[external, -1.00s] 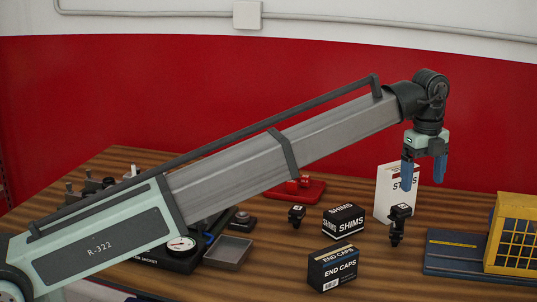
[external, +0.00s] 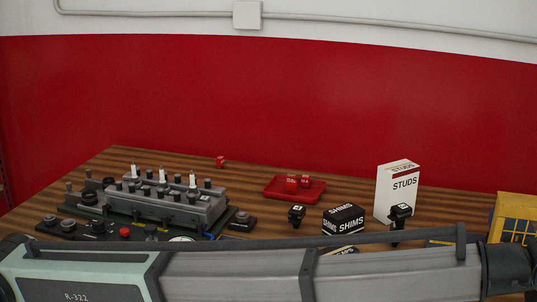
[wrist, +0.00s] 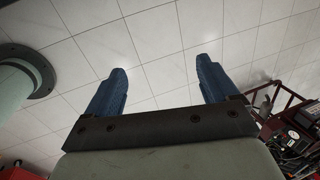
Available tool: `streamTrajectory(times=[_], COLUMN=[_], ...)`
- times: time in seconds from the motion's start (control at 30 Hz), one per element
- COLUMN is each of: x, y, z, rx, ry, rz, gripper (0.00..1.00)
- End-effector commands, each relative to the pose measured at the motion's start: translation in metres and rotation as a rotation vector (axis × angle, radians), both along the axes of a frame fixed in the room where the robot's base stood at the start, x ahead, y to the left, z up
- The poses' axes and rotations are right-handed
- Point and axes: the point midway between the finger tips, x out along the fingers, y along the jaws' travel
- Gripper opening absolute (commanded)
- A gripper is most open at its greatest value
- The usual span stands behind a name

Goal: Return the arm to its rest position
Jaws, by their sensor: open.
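My gripper (wrist: 163,90) shows in the wrist view with its two blue fingers wide apart and nothing between them. Pale floor tiles lie beyond the fingertips. In the external view my gripper is out of frame. My arm lies low and nearly level across the bottom of that view, in front of the bench.
The wooden bench (external: 240,180) holds an engine block (external: 165,205), a red tray (external: 275,190) with small red parts, a SHIMS box (external: 344,219), a white STUDS box (external: 396,190) and a yellow crate (external: 514,215). A red-framed cart (wrist: 290,115) stands at the right in the wrist view.

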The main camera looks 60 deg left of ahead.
Motion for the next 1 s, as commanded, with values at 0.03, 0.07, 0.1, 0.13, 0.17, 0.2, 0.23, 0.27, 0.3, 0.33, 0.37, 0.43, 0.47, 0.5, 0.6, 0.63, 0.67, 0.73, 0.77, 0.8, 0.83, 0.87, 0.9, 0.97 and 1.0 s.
streamTrajectory(times=[0.03, 0.07, 0.1, 0.13, 0.17, 0.2, 0.23, 0.27, 0.3, 0.33, 0.37, 0.43, 0.47, 0.5, 0.6, 0.63, 0.67, 0.73, 0.77, 0.8, 0.83, 0.87, 0.9, 0.97, 1.0], x=[-0.012, -0.019, -0.026, -0.031, -0.035, -0.039, -0.041, -0.043, -0.045, -0.046, -0.047, -0.048, -0.049, -0.05, -0.053, -0.054, -0.055, -0.06, -0.062, -0.066, -0.069, -0.073, -0.078, -0.087, -0.093], y=[-0.012, -0.018, -0.024, -0.026, -0.027, -0.027, -0.025, -0.023, -0.018, -0.014, -0.009, 0.005, 0.012, 0.023, 0.058, 0.07, 0.083, 0.114, 0.127, 0.144, 0.157, 0.17, 0.188, 0.213, 0.23], z=[-0.01, -0.016, -0.026, -0.034, -0.043, -0.053, -0.061, -0.069, -0.08, -0.088, -0.097, -0.118, -0.129, -0.142, -0.182, -0.194, -0.207, -0.236, -0.248, -0.264, -0.275, -0.287, -0.301, -0.322, -0.336], rx=[-0.001, -0.003, -0.003, -0.003, -0.004, -0.004, -0.003, -0.001, 0.001, 0.003, 0.004, 0.009, 0.012, 0.017, 0.031, 0.036, 0.041, 0.053, 0.058, 0.066, 0.071, 0.078, 0.086, 0.098, 0.107], ry=[0.0, -0.001, 0.0, 0.003, 0.006, 0.011, 0.015, 0.02, 0.027, 0.034, 0.04, 0.056, 0.064, 0.076, 0.111, 0.122, 0.133, 0.161, 0.171, 0.186, 0.197, 0.209, 0.223, 0.243, 0.257], rz=[-0.017, -0.024, -0.028, -0.028, -0.022, -0.013, -0.004, 0.007, 0.024, 0.039, 0.057, 0.101, 0.122, 0.155, 0.256, 0.29, 0.327, 0.414, 0.451, 0.501, 0.539, 0.576, 0.627, 0.702, 0.753], gripper=[0.87, 0.87, 0.87, 0.87, 0.87, 0.87, 0.87, 0.87, 0.87, 0.87, 0.87, 0.87, 0.87, 0.87, 0.87, 0.87, 0.87, 0.87, 0.87, 0.87, 0.87, 0.87, 0.87, 0.87, 0.87])
